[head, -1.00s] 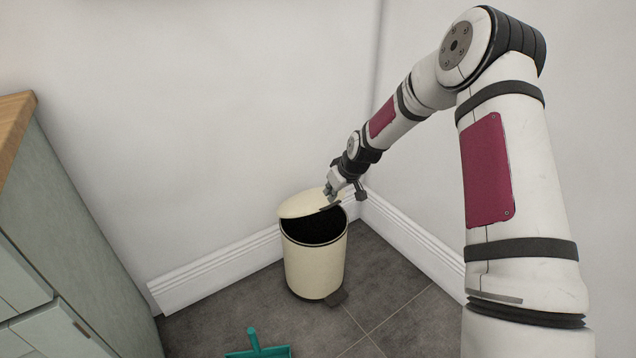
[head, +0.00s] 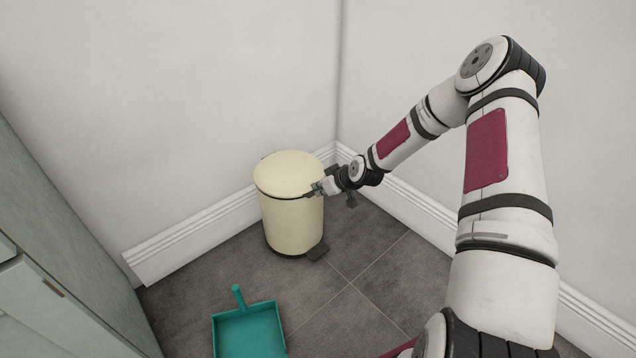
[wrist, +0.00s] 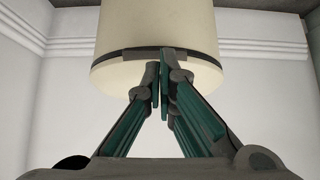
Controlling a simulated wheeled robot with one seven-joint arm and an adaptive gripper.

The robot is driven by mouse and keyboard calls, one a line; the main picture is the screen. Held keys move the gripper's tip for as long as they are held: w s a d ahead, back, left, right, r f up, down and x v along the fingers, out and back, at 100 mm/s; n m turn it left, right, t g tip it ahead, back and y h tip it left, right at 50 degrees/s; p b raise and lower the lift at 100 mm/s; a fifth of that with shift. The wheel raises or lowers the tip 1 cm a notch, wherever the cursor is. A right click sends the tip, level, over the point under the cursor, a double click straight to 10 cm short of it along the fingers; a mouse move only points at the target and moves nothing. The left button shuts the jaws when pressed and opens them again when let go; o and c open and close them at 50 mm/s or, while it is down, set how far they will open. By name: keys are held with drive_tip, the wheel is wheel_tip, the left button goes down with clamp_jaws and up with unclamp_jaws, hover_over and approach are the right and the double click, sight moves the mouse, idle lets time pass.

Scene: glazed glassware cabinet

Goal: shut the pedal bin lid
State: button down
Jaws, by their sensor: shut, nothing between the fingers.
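The cream pedal bin (head: 290,228) stands upright on the floor near the wall corner. Its lid (head: 287,172) lies flat across the top and no dark opening shows. The dark pedal (head: 318,250) is at the bin's lower right. My gripper (head: 312,191) is at the right side of the lid's rim, with its fingers together and nothing between them. In the wrist view the picture is upside down. There the fingertips (wrist: 162,72) overlap the rim, by the dark band (wrist: 130,54); I cannot tell whether they touch it.
A teal dustpan (head: 250,332) lies on the grey tiled floor in front of the bin. A grey-green cabinet (head: 60,235) stands at the left. White walls with skirting (head: 190,235) close in behind. The floor to the right of the dustpan is clear.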

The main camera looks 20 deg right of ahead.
drive_tip(key=shift+s+d+f+b, duration=0.15)
drive_tip(key=shift+f+b, duration=0.25)
drive_tip(key=shift+f, duration=1.05)
drive_tip(key=shift+s+f, duration=0.1)
